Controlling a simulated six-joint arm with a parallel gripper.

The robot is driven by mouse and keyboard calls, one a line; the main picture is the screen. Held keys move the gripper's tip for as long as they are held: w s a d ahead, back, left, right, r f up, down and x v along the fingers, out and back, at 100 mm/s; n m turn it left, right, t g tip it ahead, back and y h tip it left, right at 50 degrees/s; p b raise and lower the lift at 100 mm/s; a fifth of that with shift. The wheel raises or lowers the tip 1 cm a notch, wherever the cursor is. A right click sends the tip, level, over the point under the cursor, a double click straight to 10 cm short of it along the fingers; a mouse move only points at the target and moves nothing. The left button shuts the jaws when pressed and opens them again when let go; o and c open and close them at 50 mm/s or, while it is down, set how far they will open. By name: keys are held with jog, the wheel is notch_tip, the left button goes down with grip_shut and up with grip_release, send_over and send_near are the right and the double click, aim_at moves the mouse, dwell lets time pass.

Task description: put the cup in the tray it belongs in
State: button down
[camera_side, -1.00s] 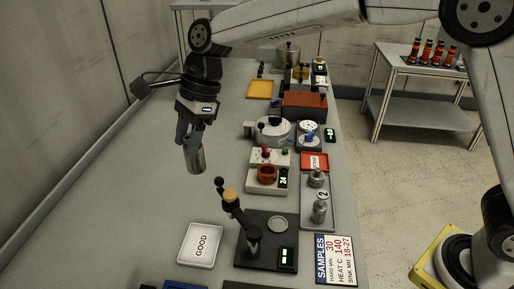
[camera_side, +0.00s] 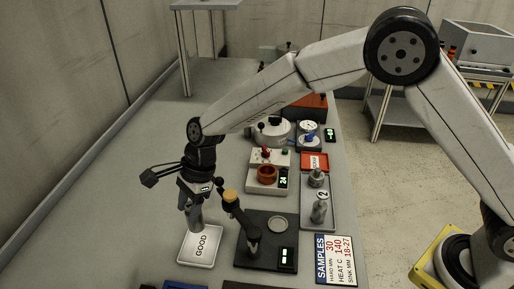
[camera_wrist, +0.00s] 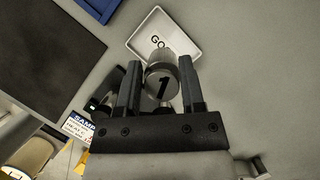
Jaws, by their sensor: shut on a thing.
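My gripper (camera_side: 194,208) is shut on a grey metal cup (camera_side: 196,222), whose end carries a black "1" in the wrist view (camera_wrist: 162,84). The cup hangs at the far edge of the white GOOD tray (camera_side: 186,257) in the side view. In the wrist view the tray (camera_wrist: 190,44) lies beyond the cup, which covers part of its lettering. I cannot tell whether the cup touches the tray. A red tray marked with dark letters (camera_side: 305,157) lies further back on the right.
A dark tester plate with a lever (camera_side: 283,256) stands close right of the GOOD tray. A second metal cup marked 2 (camera_side: 319,212) stands in a grey rack (camera_side: 331,222). A SAMPLES card (camera_side: 336,260) lies at front right. The bench left of the tray is clear.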

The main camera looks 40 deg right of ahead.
aim_at(193, 228)
jog(key=shift+f, duration=0.9)
jog(key=shift+f, duration=0.1)
jog(key=shift+f, duration=1.05)
jog(key=shift+f, duration=1.7)
dwell(2.2)
grip_release()
dwell(0.6)
